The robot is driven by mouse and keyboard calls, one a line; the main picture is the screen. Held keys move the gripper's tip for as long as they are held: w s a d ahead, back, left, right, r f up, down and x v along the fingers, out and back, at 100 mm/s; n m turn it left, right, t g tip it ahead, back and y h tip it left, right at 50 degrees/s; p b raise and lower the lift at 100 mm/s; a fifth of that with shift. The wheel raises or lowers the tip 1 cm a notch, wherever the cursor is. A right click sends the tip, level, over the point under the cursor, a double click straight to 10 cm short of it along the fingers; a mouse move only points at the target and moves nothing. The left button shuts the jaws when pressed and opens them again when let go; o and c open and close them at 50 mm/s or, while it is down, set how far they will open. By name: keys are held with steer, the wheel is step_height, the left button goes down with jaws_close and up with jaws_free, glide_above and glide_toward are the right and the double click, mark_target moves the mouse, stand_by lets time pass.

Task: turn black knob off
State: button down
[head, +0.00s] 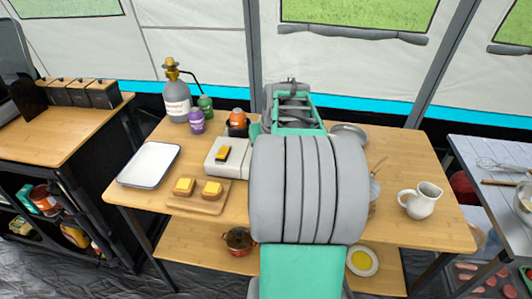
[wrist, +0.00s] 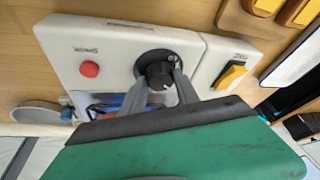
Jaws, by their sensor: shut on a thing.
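The black knob (wrist: 159,75) sits on a round black dial on a white appliance (wrist: 110,50) in the wrist view. My gripper (wrist: 158,88) has its two grey fingers on either side of the knob and is shut on it. A small white mark shows on the knob; what setting it stands for is too small to read. The white appliance also shows in the head view (head: 222,170), left of my arm. My arm hides the knob and the gripper fingers in the head view.
The appliance also has a red button (wrist: 89,69) and a yellow switch (wrist: 230,77). On the wooden table are a gas bottle (head: 177,98), a white tray (head: 149,164), a board with bread (head: 198,203) and a white pitcher (head: 421,202). The table's right side is mostly clear.

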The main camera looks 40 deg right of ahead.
steer(key=m+h, duration=0.1)
steer(key=m, duration=0.2)
steer(key=m+g+h, duration=0.1)
steer(key=m, duration=0.2)
steer(key=shift+w+a+r+m, duration=0.1)
steer(key=shift+w+a+m, duration=0.1)
steer(key=shift+m, duration=0.1)
steer(key=m+g, duration=0.2)
steer(key=m, duration=0.2)
steer(key=shift+w+m+h+p, duration=0.1)
steer(key=shift+m+h+p, duration=0.3)
steer(key=c, duration=0.9)
jaws_free()
steer(key=v, duration=0.7)
steer(key=shift+a+r+p, duration=0.15)
steer(key=shift+r+p, duration=0.15)
steer(key=shift+p, duration=0.1)
